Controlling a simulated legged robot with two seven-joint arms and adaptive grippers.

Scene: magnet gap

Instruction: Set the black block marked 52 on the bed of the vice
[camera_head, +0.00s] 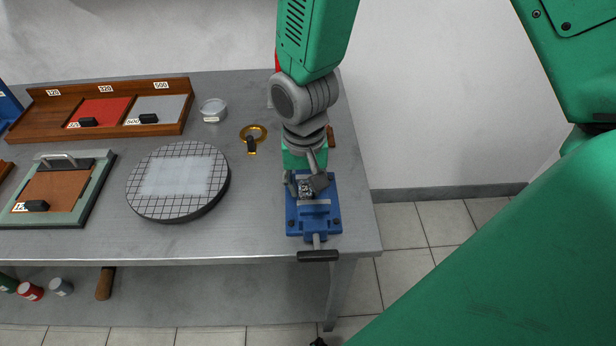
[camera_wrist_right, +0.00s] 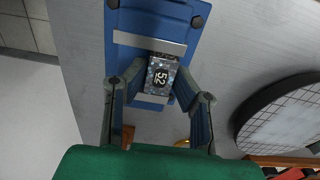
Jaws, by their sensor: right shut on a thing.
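The blue vice (camera_head: 313,222) stands at the right front of the table, with its dark handle towards the front edge. It also shows in the wrist view (camera_wrist_right: 155,18), with a light grey jaw strip on each side of its bed. The dark speckled block marked 52 (camera_wrist_right: 161,77) is over the bed between these strips. My right gripper (camera_head: 306,187) is at the vice, with its fingers shut on the block from both sides. I cannot tell whether the block's underside touches the bed. My left gripper is not in view.
A round gridded plate (camera_head: 205,205) lies left of the vice. A brass ring (camera_head: 262,130) with a small dark block, a clear dish (camera_head: 213,107) and a wooden tray (camera_head: 50,132) with numbered sections are behind. A framed board (camera_head: 83,205) lies far left. Bare table separates plate and vice.

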